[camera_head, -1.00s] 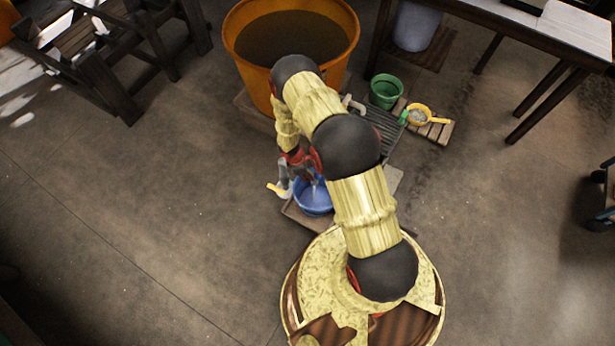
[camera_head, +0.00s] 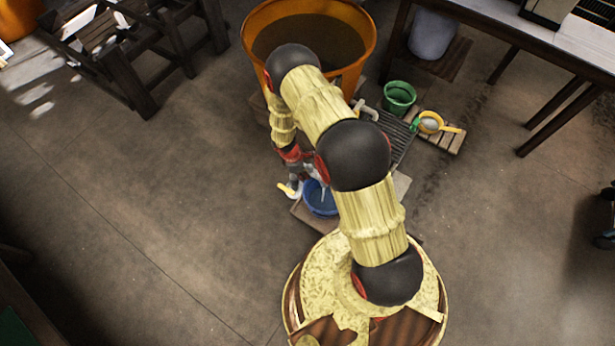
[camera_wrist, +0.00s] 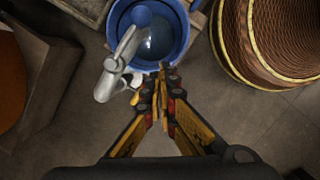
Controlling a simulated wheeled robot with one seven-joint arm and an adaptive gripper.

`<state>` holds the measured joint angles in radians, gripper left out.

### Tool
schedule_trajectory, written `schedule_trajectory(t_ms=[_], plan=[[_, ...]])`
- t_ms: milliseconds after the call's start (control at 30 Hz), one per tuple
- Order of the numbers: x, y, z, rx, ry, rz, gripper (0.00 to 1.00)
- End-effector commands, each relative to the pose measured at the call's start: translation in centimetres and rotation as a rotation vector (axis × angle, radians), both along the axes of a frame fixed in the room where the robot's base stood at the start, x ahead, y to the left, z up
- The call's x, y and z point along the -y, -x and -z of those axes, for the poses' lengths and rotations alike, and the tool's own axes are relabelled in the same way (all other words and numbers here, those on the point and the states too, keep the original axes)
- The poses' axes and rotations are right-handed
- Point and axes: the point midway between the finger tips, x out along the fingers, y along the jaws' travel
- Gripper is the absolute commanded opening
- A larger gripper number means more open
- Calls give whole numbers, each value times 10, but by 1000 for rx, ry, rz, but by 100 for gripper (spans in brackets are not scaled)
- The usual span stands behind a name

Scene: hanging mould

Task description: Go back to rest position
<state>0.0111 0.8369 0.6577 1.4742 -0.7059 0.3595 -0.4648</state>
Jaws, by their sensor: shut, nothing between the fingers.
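My gripper (camera_wrist: 161,78) shows in the wrist view with its fingers together and nothing between them. It points towards the near edge of a blue basin (camera_wrist: 182,52), and I cannot tell how high above it the fingertips are. In the head view my arm reaches forward and bends down to the left of the basin (camera_head: 318,207), and it partly hides the gripper.
A large orange tub (camera_head: 352,75) stands behind my arm. A green bucket (camera_head: 399,98) and a yellow-handled pan (camera_head: 431,122) sit right of it. A dark wooden bench (camera_head: 130,75) is at upper left, a table (camera_head: 540,45) at upper right. Floor at left is bare.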

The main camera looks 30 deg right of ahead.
Motion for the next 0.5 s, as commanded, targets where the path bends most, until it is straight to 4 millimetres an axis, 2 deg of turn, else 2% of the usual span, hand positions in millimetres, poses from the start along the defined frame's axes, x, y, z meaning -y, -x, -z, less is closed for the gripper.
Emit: schedule_trajectory(t_ms=[133,500], plan=[[-2,-1,-8,1,0,-1,0],[-2,-1,-9,1,0,-1,0]])
